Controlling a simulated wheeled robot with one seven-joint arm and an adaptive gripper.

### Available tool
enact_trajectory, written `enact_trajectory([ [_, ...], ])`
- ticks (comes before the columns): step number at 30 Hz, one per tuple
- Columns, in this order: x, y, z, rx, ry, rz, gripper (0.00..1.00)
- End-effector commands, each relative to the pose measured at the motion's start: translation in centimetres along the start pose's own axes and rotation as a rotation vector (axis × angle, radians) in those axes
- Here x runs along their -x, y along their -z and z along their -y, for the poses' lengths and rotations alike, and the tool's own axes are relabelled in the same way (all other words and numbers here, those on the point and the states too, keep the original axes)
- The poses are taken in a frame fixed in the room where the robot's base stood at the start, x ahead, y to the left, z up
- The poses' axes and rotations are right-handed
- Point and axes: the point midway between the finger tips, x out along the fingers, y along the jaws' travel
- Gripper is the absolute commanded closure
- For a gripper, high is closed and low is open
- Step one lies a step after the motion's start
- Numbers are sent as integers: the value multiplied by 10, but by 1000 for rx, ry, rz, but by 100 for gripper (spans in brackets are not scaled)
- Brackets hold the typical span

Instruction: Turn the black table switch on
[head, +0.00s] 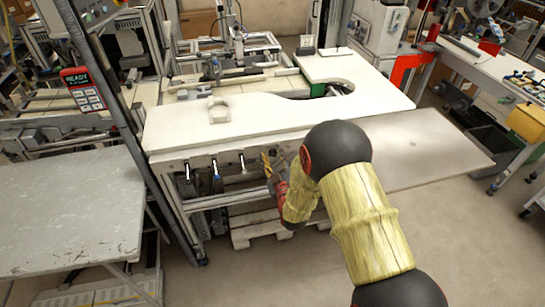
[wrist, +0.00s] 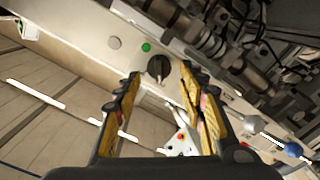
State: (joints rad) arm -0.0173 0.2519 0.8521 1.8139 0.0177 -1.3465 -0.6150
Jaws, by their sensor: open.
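The black table switch (wrist: 158,68) is a round dark knob on the pale front panel of the white table in the wrist view. A green button (wrist: 146,47) sits just beside it on the same panel. My gripper (wrist: 158,82) is open, with its yellow and black fingers apart. The knob shows between the fingertips, and I cannot tell whether they touch it. In the head view my gripper (head: 270,160) is at the table's front panel, and the knob cannot be made out there.
A grey worn table (head: 70,215) stands at left. A wooden pallet (head: 265,230) lies beneath the white table. Open floor (head: 450,240) lies at right.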

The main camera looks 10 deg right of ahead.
Motion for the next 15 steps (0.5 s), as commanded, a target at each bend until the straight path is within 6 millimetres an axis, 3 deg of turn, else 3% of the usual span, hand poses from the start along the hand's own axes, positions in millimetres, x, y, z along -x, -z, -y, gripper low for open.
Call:
enact_trajectory([
  [4,0,0,0,0,0,0,59],
  [15,0,0,0,0,0,0,80],
])
